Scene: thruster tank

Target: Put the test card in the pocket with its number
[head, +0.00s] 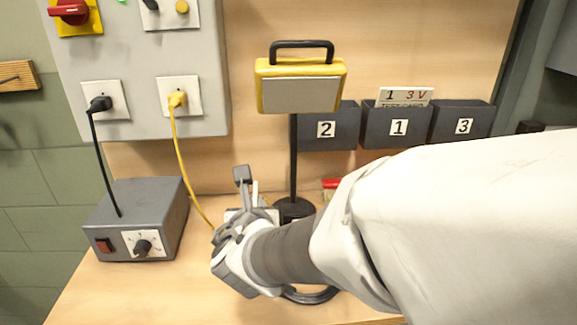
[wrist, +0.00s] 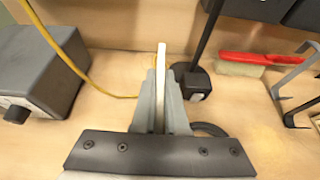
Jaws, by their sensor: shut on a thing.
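My gripper (head: 250,197) is low over the bench, left of the black stand. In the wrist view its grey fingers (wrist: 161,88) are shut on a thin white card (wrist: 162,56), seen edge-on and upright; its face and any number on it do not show. Three dark pockets hang on the back panel: pocket 2 (head: 318,138) at left, pocket 1 (head: 388,135) in the middle and pocket 3 (head: 462,130) at right. A card marked "1 3 V" and "TEST CARD" (head: 404,96) sticks up out of pocket 1. No card shows above pockets 2 and 3.
A yellow-edged device with a black handle (head: 300,88) stands on a black pole between my gripper and the pockets. A grey box with a knob (head: 145,215) and a yellow cable (head: 183,168) are at left. A red-handled brush (wrist: 240,65) lies at right.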

